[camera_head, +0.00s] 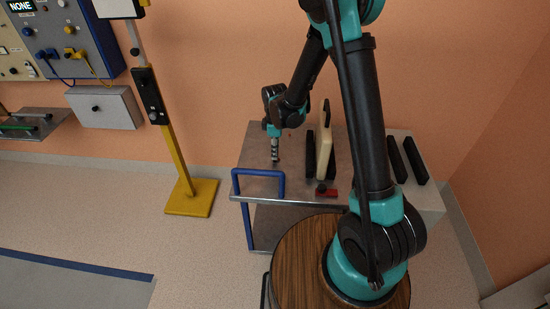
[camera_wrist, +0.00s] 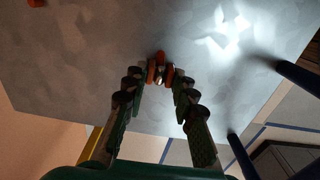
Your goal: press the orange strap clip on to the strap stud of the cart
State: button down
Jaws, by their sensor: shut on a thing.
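In the wrist view my gripper (camera_wrist: 159,82) is shut on the orange strap clip (camera_wrist: 152,72), a small orange piece between the fingertips. A small pale, shiny spot shows between the orange parts; I cannot tell whether it is the strap stud. In the head view my gripper (camera_head: 275,156) points down over the left part of the grey metal cart top (camera_head: 258,160), close to the surface. The clip is too small to make out there. I cannot tell whether the clip touches the cart. The cart top (camera_wrist: 90,50) fills much of the wrist view.
A blue handle (camera_head: 258,173) stands at the cart's front left. A cream panel (camera_head: 324,155) stands between black rails, with a red piece (camera_head: 327,192) in front. More black rails (camera_head: 406,160) are at the right. A yellow post (camera_head: 178,165) stands left of the cart.

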jog(key=shift+r, duration=2.6)
